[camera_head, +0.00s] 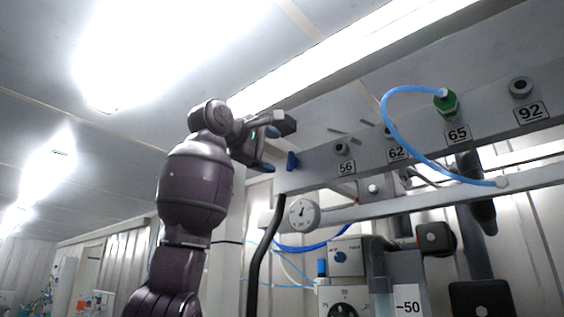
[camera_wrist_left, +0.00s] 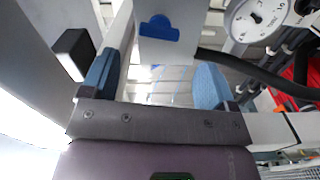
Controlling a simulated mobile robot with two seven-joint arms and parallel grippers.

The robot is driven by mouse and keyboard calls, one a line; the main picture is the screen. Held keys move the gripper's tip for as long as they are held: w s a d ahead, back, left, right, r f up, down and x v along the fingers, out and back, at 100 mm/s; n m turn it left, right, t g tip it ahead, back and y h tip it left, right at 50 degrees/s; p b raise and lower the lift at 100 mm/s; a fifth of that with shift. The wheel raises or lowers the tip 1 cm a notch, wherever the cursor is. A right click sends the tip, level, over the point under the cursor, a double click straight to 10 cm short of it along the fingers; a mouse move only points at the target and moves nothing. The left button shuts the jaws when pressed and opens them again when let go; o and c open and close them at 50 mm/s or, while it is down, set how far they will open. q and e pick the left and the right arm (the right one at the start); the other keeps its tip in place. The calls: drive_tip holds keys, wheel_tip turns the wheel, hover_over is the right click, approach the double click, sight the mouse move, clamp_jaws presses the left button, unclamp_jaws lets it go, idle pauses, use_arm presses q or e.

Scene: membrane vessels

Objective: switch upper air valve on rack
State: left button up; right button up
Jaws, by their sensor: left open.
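The upper air valve is a small blue handle (camera_head: 292,161) on the left end of the grey rack beam (camera_head: 322,172). In the left wrist view the blue handle (camera_wrist_left: 160,28) is at the top, slightly above and between the fingers in the picture. My left gripper (camera_head: 277,146) is beside the beam's left end, close to the valve. It is open, and its two blue-padded fingers (camera_wrist_left: 155,80) stand wide apart with nothing between them touching either pad. My right gripper is not in view.
A round pressure gauge (camera_head: 302,213) hangs below the beam, and a black hose (camera_head: 262,250) runs down beside it. A blue tube (camera_head: 391,124) loops from a green fitting (camera_head: 447,103) on the beam. A control box with a blue knob (camera_head: 340,257) stands lower down.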

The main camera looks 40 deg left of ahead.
use_arm(q)
drive_tip(key=shift+s+a, duration=0.1)
drive_tip(key=shift+s, duration=1.15)
